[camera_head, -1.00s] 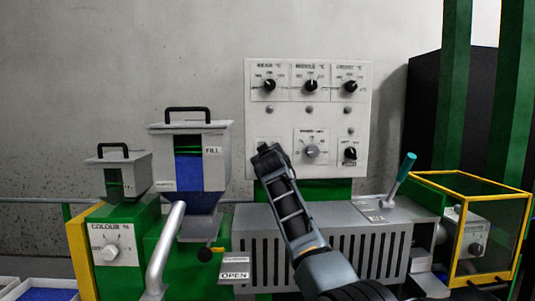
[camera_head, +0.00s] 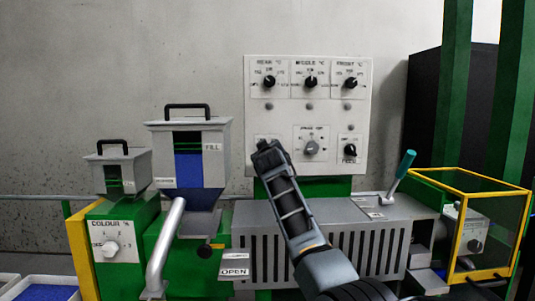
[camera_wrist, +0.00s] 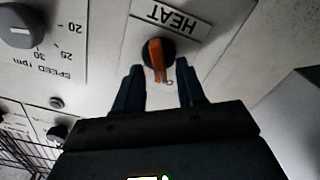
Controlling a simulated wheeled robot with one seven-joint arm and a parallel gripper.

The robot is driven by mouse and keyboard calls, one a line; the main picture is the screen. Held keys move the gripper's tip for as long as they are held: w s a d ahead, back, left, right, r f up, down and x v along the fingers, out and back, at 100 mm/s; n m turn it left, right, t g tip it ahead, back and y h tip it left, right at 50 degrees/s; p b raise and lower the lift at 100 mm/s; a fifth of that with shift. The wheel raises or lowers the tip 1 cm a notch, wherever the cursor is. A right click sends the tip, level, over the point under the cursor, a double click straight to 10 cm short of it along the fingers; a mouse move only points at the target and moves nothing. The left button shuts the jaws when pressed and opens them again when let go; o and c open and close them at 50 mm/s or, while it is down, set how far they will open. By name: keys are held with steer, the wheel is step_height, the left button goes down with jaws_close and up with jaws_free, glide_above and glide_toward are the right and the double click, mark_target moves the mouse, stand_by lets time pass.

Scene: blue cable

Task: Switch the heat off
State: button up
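The heat switch (camera_wrist: 157,52) is a round black knob with an orange pointer bar, below a label reading HEAT, which is upside down in the wrist view. The pointer stands nearly upright in that picture. My gripper (camera_wrist: 160,72) is open, with one dark finger on each side at the knob's lower edge. I cannot tell whether either finger touches it. In the head view my gripper (camera_head: 268,150) is at the lower left of the white control panel (camera_head: 290,120) and hides the heat switch.
The speed dial (camera_head: 311,148) and another black knob (camera_head: 350,151) are right of my gripper. Three temperature knobs, one of them the middle knob (camera_head: 311,82), are above. A grey slotted housing (camera_head: 370,240) is below the panel. A hopper (camera_head: 188,150) stands at left, a yellow-framed guard (camera_head: 490,225) at right.

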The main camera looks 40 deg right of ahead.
steer(key=v, duration=0.7)
steer(key=shift+s+a, duration=0.2)
stand_by(0.4)
